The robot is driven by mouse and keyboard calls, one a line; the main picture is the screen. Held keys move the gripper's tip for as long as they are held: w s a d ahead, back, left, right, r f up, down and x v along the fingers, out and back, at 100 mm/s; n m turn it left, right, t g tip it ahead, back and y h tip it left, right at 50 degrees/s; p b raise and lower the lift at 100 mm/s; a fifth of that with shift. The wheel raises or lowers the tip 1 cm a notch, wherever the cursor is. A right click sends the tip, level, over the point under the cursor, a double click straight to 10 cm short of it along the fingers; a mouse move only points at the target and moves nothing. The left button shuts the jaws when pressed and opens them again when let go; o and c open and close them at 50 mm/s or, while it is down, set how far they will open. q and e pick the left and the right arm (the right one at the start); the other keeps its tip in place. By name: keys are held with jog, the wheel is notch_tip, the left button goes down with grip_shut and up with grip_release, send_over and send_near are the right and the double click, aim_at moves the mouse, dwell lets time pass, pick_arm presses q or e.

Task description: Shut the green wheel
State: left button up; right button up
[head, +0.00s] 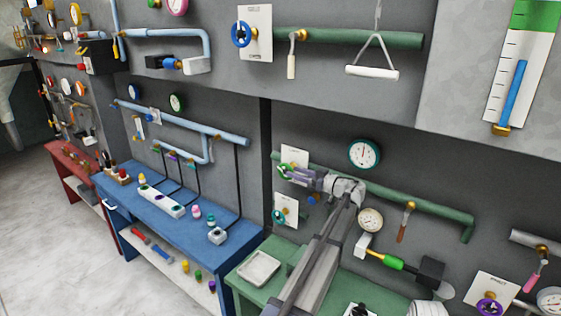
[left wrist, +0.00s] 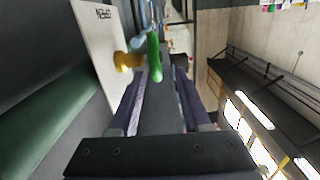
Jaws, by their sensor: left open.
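The green wheel (head: 282,171) is on a white plate (head: 295,155) on the wall by the green pipe. In the left wrist view the green wheel (left wrist: 154,57) shows nearly edge-on, on a brass stem (left wrist: 128,61) standing out from the plate. My left gripper (head: 291,172) is open, with its fingers pointing at the wheel and overlapping it in the head view. In the left wrist view the wheel is just beyond or between the fingertips (left wrist: 160,80); I cannot tell if they touch it. My right gripper is not in view.
A teal wheel (head: 279,216) on another plate is just below. The green pipe (head: 420,200) runs along the wall, with a teal-rimmed gauge (head: 364,154) above it. A green bench (head: 236,284) with a tray (head: 259,268) is below my arm, and a blue bench (head: 190,228) is left of it.

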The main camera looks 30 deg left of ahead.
pick_arm(q)
jog(key=shift+w+a+r, duration=0.15)
jog(key=shift+a+r, duration=0.15)
jog(key=shift+r, duration=0.15)
jog(key=shift+w+r, duration=0.1)
jog(key=shift+w, duration=0.15)
jog(key=shift+w+a, duration=0.15)
jog(key=shift+a, duration=1.8)
jog(key=shift+w+a, duration=0.1)
jog(key=shift+a, duration=1.85)
grip_shut()
